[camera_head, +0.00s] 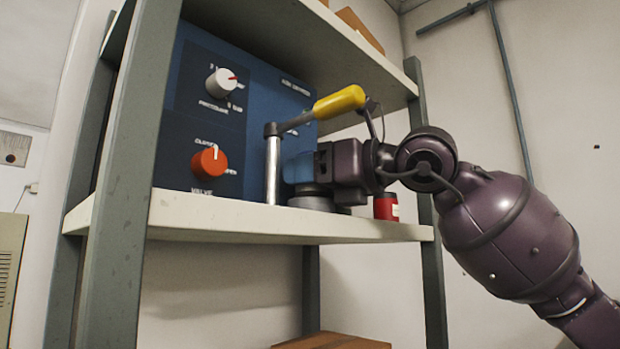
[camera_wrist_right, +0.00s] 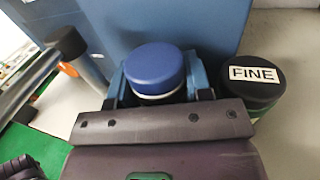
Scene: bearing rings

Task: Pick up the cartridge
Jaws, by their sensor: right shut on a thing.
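In the right wrist view, the cartridge (camera_wrist_right: 155,68) is a short cylinder with a blue cap over a pale band. It stands between the blue fingers of my right gripper (camera_wrist_right: 158,88), which is shut on it. In the head view my right gripper (camera_head: 298,168) reaches in from the right, just above the middle shelf, in front of the blue panel. There I cannot make out the cartridge apart from the blue fingers. My left gripper is not in view.
A metal lever with a yellow handle (camera_head: 339,103) stands close left of the gripper. The blue panel (camera_head: 257,130) has a white knob (camera_head: 220,83) and a red knob (camera_head: 209,162). A black-lidded "FINE" canister (camera_wrist_right: 256,88) stands right of the cartridge. A red canister (camera_head: 386,207) is on the shelf (camera_head: 240,222).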

